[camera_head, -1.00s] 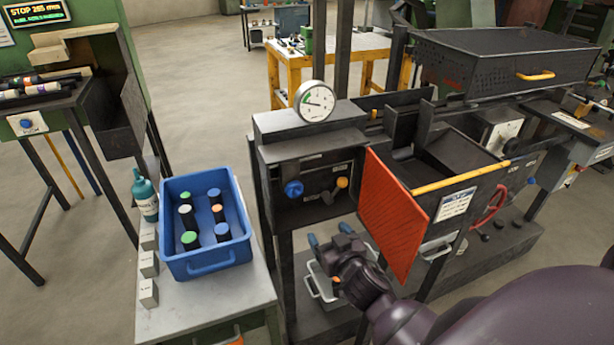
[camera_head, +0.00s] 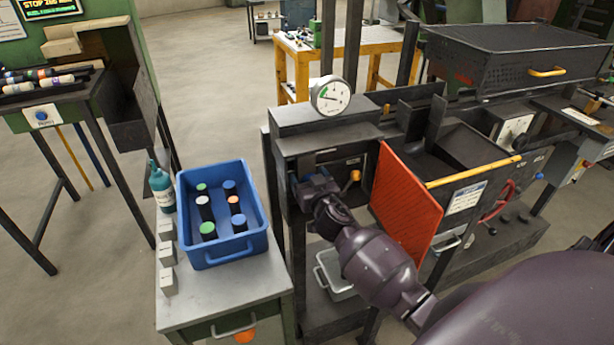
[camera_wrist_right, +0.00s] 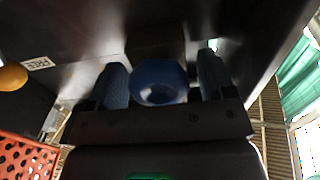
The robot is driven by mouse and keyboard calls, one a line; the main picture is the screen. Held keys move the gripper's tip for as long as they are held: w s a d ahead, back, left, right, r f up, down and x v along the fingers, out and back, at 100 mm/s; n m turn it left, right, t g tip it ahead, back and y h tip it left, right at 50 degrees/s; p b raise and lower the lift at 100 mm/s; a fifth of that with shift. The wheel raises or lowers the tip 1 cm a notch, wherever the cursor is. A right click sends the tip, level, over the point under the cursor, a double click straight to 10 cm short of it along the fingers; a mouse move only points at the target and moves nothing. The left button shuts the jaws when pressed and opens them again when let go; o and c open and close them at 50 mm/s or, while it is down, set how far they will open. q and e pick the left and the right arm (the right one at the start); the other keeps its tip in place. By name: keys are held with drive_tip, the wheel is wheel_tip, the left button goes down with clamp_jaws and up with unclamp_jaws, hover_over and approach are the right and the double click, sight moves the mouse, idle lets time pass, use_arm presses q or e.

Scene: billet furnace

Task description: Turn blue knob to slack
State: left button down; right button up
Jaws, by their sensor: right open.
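The blue knob (camera_wrist_right: 159,82) shows in the right wrist view, on the dark panel (camera_head: 337,162) under the pressure gauge (camera_head: 331,96). My right gripper (camera_wrist_right: 163,78) is open, with one blue-tipped finger on each side of the knob. Gaps show between the fingers and the knob, so it is not clamped. In the head view my right gripper (camera_head: 306,187) is in front of the panel's left part and largely hides the knob. The gauge needle stands near the dial's middle, too small to read exactly. My left gripper is not in view.
An orange knob (camera_head: 355,176) sits to the right on the same panel. A red perforated plate (camera_head: 407,203) stands close beside my right arm. A blue bin (camera_head: 222,250) with several capped cylinders is on the bench at left. A grey tray (camera_head: 335,275) lies below.

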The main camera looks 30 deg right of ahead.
drive_tip(key=shift+w+d, duration=0.1)
drive_tip(key=shift+w, duration=0.4)
drive_tip(key=c, duration=0.9)
